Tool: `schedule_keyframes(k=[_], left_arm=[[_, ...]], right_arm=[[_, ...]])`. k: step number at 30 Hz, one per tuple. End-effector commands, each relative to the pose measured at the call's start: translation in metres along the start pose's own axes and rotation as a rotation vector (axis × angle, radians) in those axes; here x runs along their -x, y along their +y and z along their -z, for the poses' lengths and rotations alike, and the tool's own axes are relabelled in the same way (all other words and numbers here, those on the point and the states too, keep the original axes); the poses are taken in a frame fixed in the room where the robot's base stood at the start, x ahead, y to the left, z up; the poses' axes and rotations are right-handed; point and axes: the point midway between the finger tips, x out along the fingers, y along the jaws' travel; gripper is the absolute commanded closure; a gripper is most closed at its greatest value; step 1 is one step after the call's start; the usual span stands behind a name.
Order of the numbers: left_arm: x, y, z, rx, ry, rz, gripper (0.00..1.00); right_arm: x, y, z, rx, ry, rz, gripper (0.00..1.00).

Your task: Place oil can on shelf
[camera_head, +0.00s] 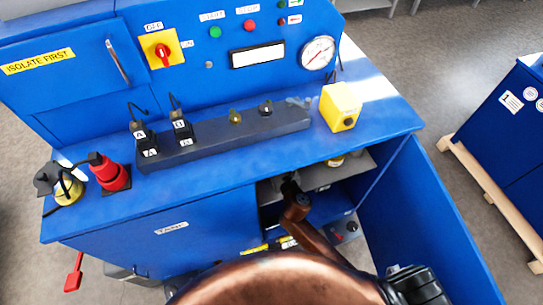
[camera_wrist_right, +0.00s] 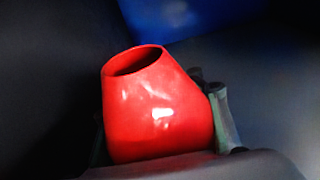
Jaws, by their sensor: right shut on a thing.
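The oil can (camera_wrist_right: 158,108), as I take it, is a glossy red tapered body with a dark round opening at its top. It fills the middle of the right wrist view and leans slightly to the left. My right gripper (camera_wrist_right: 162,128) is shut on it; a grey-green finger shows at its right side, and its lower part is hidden. In the head view the can is not seen. My copper-coloured arm reaches into the open shelf bay (camera_head: 322,174) under the blue bench, and its far end is hidden there. My left gripper is not in view.
A yellow object (camera_head: 335,161) sits in the bay's upper part. The blue open door (camera_head: 425,220) stands to the right. A yellow box (camera_head: 341,107), a dark rail (camera_head: 225,138) and a red plug (camera_head: 110,174) stand on the bench top. Dark surfaces crowd the wrist view.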

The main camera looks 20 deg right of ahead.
Motion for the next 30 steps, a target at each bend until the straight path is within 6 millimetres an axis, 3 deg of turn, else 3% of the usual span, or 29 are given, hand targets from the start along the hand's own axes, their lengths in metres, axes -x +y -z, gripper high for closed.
schedule_keyframes(k=[7,20,21,30], left_arm=[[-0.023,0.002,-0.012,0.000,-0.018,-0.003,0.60],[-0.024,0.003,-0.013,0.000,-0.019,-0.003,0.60],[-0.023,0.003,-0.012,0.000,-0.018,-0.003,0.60],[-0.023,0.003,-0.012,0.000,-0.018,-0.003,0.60]], right_arm=[[-0.009,0.000,0.036,-0.003,0.004,0.002,1.00],[-0.010,0.000,0.039,0.001,0.001,0.000,1.00],[-0.010,-0.001,0.038,0.001,0.002,0.001,0.72],[-0.009,-0.001,0.038,0.000,0.001,0.001,0.51]])
